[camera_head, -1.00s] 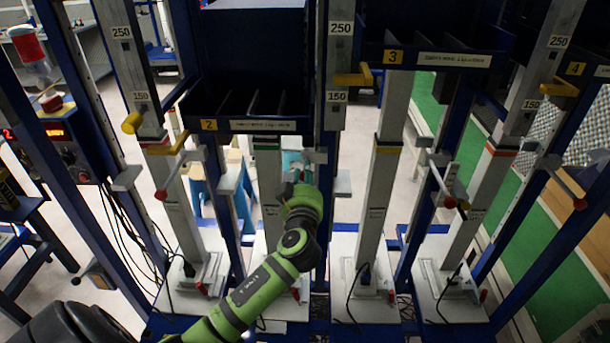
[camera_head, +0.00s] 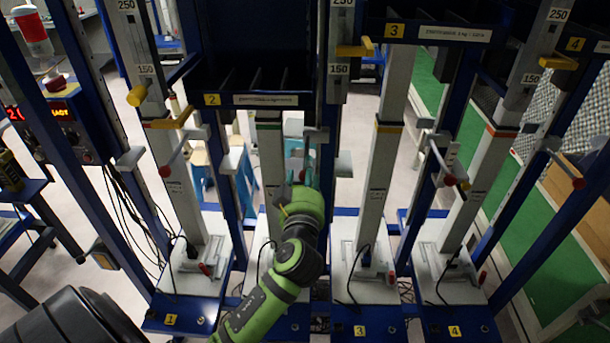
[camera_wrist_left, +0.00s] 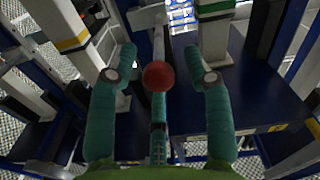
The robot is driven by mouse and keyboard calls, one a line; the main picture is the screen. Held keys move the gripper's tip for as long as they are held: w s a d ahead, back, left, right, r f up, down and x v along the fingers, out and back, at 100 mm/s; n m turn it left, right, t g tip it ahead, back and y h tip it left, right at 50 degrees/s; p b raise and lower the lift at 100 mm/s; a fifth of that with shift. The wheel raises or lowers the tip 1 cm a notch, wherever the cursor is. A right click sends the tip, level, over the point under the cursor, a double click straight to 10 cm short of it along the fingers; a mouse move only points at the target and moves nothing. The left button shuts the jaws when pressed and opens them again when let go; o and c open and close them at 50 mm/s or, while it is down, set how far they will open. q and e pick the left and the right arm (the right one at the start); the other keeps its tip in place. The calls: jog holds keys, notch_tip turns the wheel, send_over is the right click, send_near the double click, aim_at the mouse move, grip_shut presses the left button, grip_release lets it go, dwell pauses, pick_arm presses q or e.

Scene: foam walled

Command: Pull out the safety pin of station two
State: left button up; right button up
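Station two is marked by a yellow 2 label (camera_head: 212,99) on its dark blue tray, with a pale post banded in green (camera_head: 268,127) below. My left gripper (camera_head: 300,178) is in front of this station, right of the post; its fingers are small in the head view. In the left wrist view the teal fingers (camera_wrist_left: 165,80) are spread apart. A red ball knob (camera_wrist_left: 158,76) sits between them on a pale bar, with a visible gap on both sides. I cannot tell whether this knob is the safety pin's. My right gripper is not in view.
Neighbouring stations have similar levers with red balls (camera_head: 165,171) and yellow handles (camera_head: 138,95). Blue uprights (camera_head: 330,170) and posts stand close around my arm. White base plates (camera_head: 365,275) and cables lie below. A control box with red digits (camera_head: 45,113) is at left.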

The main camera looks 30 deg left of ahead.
pick_arm(q)
jog(key=v, duration=1.2)
dwell(0.3)
